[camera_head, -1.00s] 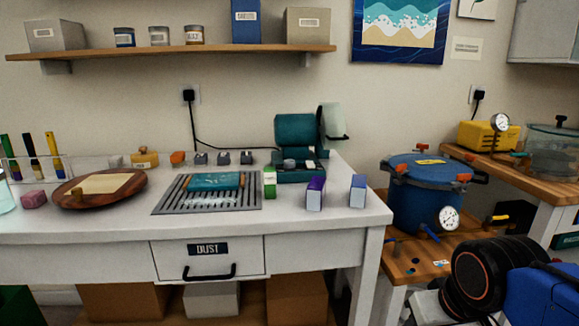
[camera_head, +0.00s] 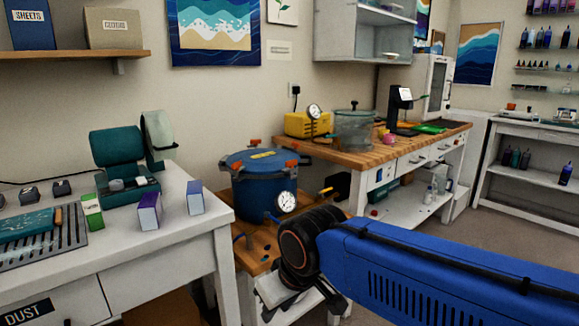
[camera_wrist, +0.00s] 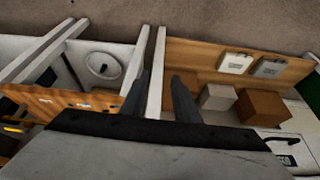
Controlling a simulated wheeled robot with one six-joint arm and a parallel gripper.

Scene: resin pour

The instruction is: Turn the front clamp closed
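The blue pressure pot (camera_head: 258,192) stands on a low wooden stand left of my arm in the head view. Orange clamps show around its lid, one at the right side of the rim (camera_head: 291,163) and one at the back (camera_head: 253,142). I cannot tell which is the front clamp or how far each is turned. A round gauge (camera_head: 287,201) sits on the pot's side. My gripper (camera_wrist: 160,98) is open and empty in the wrist view, its two dark fingers apart. The pot's lid and clamps are not recognisable in that view.
A white workbench (camera_head: 165,225) with small boxes stands left of the pot. A wooden bench (camera_head: 362,153) behind holds a yellow pump (camera_head: 307,124) and a clear chamber (camera_head: 354,130). Open floor lies at the right. The wrist view shows cardboard boxes (camera_wrist: 262,105) on a low shelf.

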